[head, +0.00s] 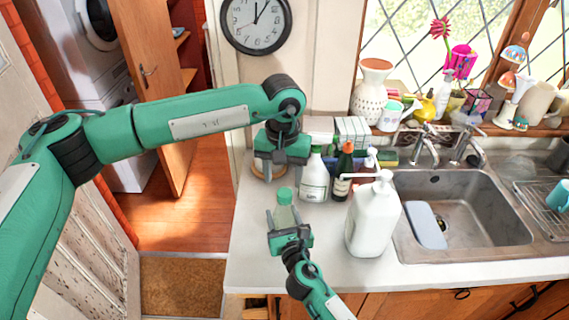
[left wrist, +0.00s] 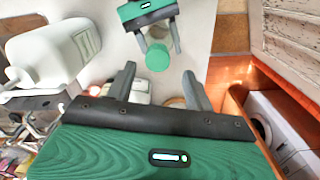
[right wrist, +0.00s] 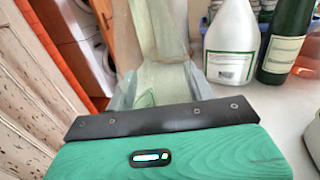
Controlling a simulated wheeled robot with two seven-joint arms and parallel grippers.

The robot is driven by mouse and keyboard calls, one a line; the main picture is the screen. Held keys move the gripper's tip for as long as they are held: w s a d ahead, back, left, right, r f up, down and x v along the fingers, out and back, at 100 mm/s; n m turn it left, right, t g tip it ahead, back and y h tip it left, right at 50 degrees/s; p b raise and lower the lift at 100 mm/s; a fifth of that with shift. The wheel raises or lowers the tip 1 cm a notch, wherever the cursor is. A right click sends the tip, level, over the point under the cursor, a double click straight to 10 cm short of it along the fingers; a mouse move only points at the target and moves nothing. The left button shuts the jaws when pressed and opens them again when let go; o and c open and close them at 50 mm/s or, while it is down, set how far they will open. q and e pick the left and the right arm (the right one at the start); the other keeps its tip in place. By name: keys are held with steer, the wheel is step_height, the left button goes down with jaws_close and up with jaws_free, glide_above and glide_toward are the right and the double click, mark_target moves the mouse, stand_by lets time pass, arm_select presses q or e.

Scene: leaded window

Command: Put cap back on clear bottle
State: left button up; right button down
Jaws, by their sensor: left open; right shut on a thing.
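The clear, pale green-tinted bottle (head: 284,216) stands upright between the fingers of my right gripper (head: 286,222), near the counter's left part. The right wrist view shows the bottle (right wrist: 161,75) close up, its top out of frame. A green cap (head: 284,194) is at the bottle's top; whether it is fastened cannot be told. The cap also shows in the left wrist view (left wrist: 157,56), just past the fingertips of my left gripper (left wrist: 160,76). My left gripper is open and empty, a little above and behind the cap in the head view.
A white pump bottle (head: 372,222) stands right of my right gripper. A white bottle (head: 314,180) and dark green bottle (head: 343,168) stand close behind. The sink (head: 480,215) is farther right. The counter (head: 255,255) is clear at the front left.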

mark_target(284, 192)
arm_select(q)
steer(key=n, duration=0.3)
steer(key=shift+r, duration=0.1)
steer(key=n, duration=0.5)
steer(key=shift+d+r, duration=0.1)
steer(key=n, duration=0.6)
steer(key=shift+w+r+n, duration=0.1)
steer(key=shift+r+n, duration=0.1)
steer(key=shift+n, duration=0.1)
steer(key=n, duration=0.4)
steer(key=shift+r+n, duration=0.15)
steer(key=shift+n, duration=0.15)
steer(key=n, duration=0.3)
steer(key=shift+r, duration=0.1)
steer(key=n, duration=0.6)
steer(key=shift+r, duration=0.15)
steer(key=n, duration=0.5)
steer(key=shift+d+r, duration=0.1)
steer(key=shift+r, duration=0.05)
steer(key=n, duration=0.5)
steer(key=shift+r, duration=0.15)
steer(key=n, duration=0.4)
steer(key=shift+r+n, duration=0.15)
steer(key=shift+n, duration=0.15)
steer(key=n, duration=0.5)
steer(key=shift+w+r, duration=0.1)
steer(key=shift+r, duration=0.05)
steer(key=shift+f, duration=4.05)
